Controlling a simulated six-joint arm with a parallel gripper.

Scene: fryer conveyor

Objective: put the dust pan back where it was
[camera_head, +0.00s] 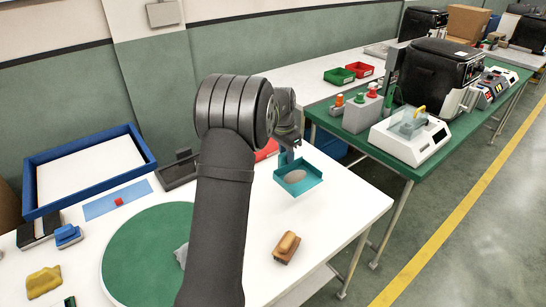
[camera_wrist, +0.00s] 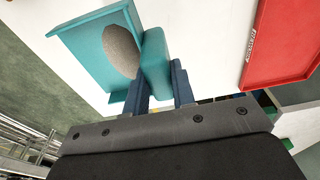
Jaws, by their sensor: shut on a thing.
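The dust pan (camera_head: 311,185) is teal with raised sides, and a grey-brown heap (camera_head: 295,176) lies in it. In the head view it is near the right edge of the white table, below my gripper (camera_head: 289,150). In the wrist view the dust pan (camera_wrist: 75,38) reaches to the upper left. My gripper's blue fingers (camera_wrist: 160,88) are shut on its thick teal end. The heap (camera_wrist: 122,52) shows there as a grey oval. I cannot tell whether the pan touches the table.
A red tray (camera_head: 267,150) lies behind my arm; it shows at right in the wrist view (camera_wrist: 285,45). A wooden-handled brush (camera_head: 286,247) lies near the front edge. A green disc (camera_head: 140,250) and blue-rimmed tray (camera_head: 30,190) are at left. A green workbench (camera_head: 350,135) stands at right.

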